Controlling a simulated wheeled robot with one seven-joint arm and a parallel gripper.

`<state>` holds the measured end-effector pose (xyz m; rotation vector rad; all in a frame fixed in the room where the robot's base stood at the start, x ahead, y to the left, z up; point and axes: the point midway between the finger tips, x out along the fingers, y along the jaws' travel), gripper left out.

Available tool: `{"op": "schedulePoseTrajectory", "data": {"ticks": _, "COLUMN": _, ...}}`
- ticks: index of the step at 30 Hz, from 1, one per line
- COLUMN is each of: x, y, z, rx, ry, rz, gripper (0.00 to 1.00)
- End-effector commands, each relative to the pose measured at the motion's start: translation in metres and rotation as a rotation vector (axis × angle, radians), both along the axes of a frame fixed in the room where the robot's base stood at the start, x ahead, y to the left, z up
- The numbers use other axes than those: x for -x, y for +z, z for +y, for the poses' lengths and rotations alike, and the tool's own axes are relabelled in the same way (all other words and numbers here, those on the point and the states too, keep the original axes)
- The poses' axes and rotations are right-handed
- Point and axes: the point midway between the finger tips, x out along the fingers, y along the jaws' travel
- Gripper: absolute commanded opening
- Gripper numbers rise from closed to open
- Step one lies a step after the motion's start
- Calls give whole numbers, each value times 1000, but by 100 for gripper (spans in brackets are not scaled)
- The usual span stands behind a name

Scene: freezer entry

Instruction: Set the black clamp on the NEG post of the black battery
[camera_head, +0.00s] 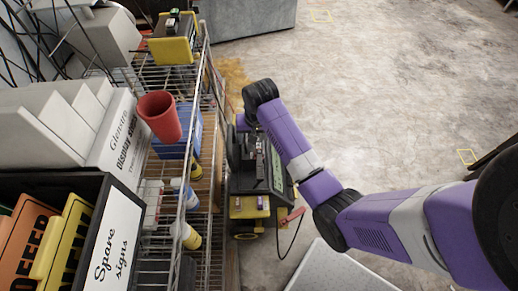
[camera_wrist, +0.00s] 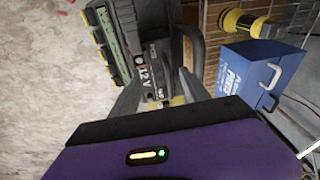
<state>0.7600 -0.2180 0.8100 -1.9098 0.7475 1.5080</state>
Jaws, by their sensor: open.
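The black battery (camera_wrist: 147,75), marked "12 V", fills the upper middle of the wrist view. It stands in a black and yellow unit (camera_head: 250,207) beside the wire rack in the head view. My gripper (camera_wrist: 158,98) is open, its two grey fingers apart over the battery's near end. In the head view my arm bends down over the unit and the fingers are hard to make out. I cannot clearly pick out the black clamp or the NEG post. A red clamp (camera_head: 293,215) on a dark cable hangs at the unit's right side.
The wire rack (camera_head: 207,95) stands close to the left of the unit. It holds a red cup (camera_head: 160,115) and bottles. A blue metal box (camera_wrist: 250,75) is to the right in the wrist view. A spare signs box (camera_head: 115,240) is at lower left.

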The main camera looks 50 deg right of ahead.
Motion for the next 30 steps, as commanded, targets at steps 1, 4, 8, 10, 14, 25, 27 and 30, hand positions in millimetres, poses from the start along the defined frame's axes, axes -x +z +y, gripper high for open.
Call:
{"op": "schedulePoseTrajectory", "data": {"ticks": 1, "x": 7, "y": 7, "z": -3, "rx": -22, "ry": -20, "rz": 58, "gripper": 55}}
{"op": "schedulePoseTrajectory", "data": {"ticks": 4, "x": 21, "y": 12, "z": -5, "rx": -57, "ry": -49, "rz": 145, "gripper": 55}}
{"op": "schedulePoseTrajectory", "data": {"ticks": 8, "x": 30, "y": 12, "z": -5, "rx": -76, "ry": -66, "rz": 198, "gripper": 55}}
{"op": "schedulePoseTrajectory", "data": {"ticks": 10, "x": 31, "y": 6, "z": -5, "rx": -79, "ry": -68, "rz": 205, "gripper": 55}}
{"op": "schedulePoseTrajectory", "data": {"ticks": 14, "x": 31, "y": -9, "z": -5, "rx": -79, "ry": -68, "rz": 205, "gripper": 55}}
{"op": "schedulePoseTrajectory", "data": {"ticks": 25, "x": 32, "y": -54, "z": -2, "rx": -78, "ry": -68, "rz": 204, "gripper": 55}}
{"op": "schedulePoseTrajectory", "data": {"ticks": 27, "x": 32, "y": -60, "z": -2, "rx": -79, "ry": -68, "rz": 203, "gripper": 55}}
{"op": "schedulePoseTrajectory", "data": {"ticks": 30, "x": 31, "y": -64, "z": -2, "rx": -77, "ry": -67, "rz": 201, "gripper": 55}}
